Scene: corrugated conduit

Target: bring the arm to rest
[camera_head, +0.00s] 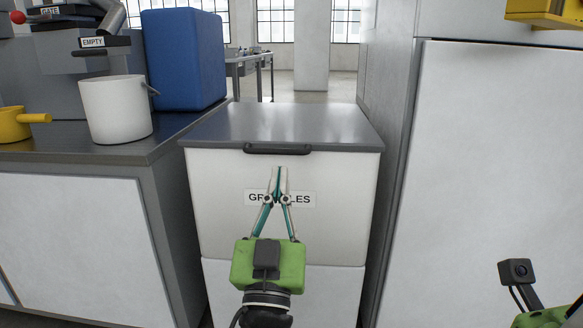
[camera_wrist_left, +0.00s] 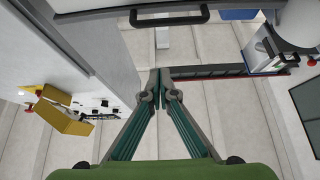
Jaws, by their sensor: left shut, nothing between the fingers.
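My left gripper (camera_head: 278,178) is in front of the white bin labelled GRANULES (camera_head: 220,215), with its fingers pointing up and their tips together. Nothing is between them. In the left wrist view the two fingers (camera_wrist_left: 160,76) also meet at their tips. The fingers cover the middle of the label. I cannot tell the exact gap to the bin front. Part of my right gripper's green body (camera_head: 545,319) shows at the lower right corner; its fingers are out of the frame.
The bin has a grey lid (camera_head: 280,122) with a dark handle (camera_head: 277,149). At left, a counter (camera_head: 75,155) bears a white bucket (camera_head: 115,110), a blue container (camera_head: 183,60) and a yellow pan (camera_head: 13,125). A tall white cabinet (camera_head: 500,160) stands close at right.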

